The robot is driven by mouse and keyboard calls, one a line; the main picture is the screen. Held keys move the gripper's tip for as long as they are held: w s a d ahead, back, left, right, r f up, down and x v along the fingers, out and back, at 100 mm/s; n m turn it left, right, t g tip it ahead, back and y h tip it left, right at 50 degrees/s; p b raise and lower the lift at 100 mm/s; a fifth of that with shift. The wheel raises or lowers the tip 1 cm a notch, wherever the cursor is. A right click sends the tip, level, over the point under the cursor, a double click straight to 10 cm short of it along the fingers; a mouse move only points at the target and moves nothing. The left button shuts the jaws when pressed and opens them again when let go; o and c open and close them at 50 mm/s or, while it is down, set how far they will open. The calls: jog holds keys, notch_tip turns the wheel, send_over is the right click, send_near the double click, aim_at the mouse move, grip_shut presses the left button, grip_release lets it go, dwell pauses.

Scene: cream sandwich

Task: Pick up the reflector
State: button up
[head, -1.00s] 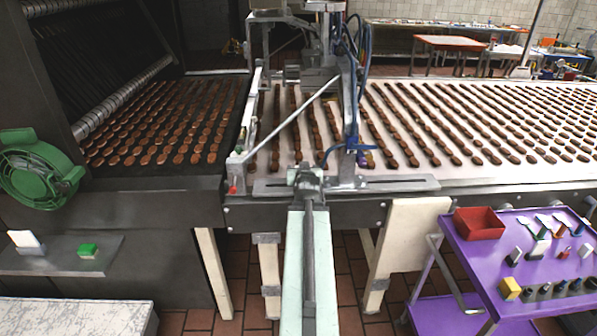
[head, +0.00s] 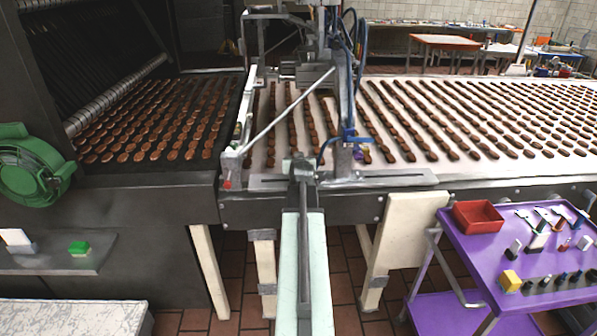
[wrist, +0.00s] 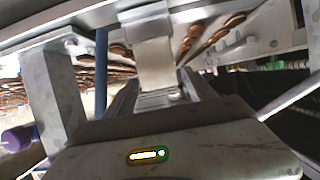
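I cannot pick out with certainty which thing is the reflector. In the head view my gripper (head: 303,164) is at the end of my outstretched arm, at the front edge of the conveyor machine, below its metal frame. In the wrist view my gripper (wrist: 158,88) has its two grey fingers apart. A pale upright piece (wrist: 156,62) under a metal bracket shows beyond and between them. I cannot tell whether the fingers touch it. Nothing is clearly held.
The conveyor (head: 440,125) carries rows of brown sweets. A metal upright (head: 343,110) with blue hoses stands close to my gripper. A purple cart (head: 470,250) with a red bin (head: 478,217) and small tools is at the right. A green fan (head: 30,168) is at the left.

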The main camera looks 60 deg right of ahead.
jog(key=c, duration=1)
jog(key=shift+c, duration=0.2)
notch_tip(320, 180, up, 10)
jog(key=p, duration=1)
jog(key=shift+r, duration=0.1)
